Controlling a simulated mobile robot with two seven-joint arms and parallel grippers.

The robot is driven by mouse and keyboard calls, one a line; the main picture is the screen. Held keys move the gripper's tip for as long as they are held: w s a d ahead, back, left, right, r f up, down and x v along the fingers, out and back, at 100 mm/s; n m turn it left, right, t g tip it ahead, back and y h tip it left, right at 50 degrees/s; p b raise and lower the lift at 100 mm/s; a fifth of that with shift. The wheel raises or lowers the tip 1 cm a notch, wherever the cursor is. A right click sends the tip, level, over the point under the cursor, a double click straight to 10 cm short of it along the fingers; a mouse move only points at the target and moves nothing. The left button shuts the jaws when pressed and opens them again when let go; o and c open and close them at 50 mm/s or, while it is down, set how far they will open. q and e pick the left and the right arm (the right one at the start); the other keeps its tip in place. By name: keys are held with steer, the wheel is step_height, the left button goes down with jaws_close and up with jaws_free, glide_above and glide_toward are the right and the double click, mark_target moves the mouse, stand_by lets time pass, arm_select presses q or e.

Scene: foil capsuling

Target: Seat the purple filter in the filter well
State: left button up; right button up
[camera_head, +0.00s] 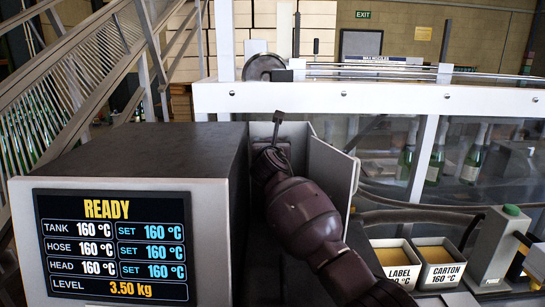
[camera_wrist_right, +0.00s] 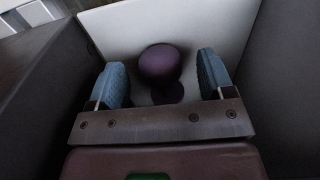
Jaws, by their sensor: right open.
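The purple filter (camera_wrist_right: 160,60) shows in the right wrist view as a dark purple round knob above a smaller dark purple part. My right gripper (camera_wrist_right: 163,78) is open, with one blue finger pad on each side of the knob. Gaps show between the pads and the knob. In the head view my right arm reaches into an open compartment beside the display cabinet, and its end hides the filter there. I cannot make out the filter well or tell whether the filter sits in it. My left gripper is not in view.
The grey cabinet (camera_head: 135,155) with a READY display stands left of my arm. An upright open panel (camera_head: 332,170) is close on the right. Bins marked LABEL (camera_head: 395,262) and CARTON (camera_head: 438,265) stand at the lower right. Green bottles (camera_head: 474,155) are behind glass.

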steer(key=shift+w, duration=0.4)
steer(key=c, duration=1.1)
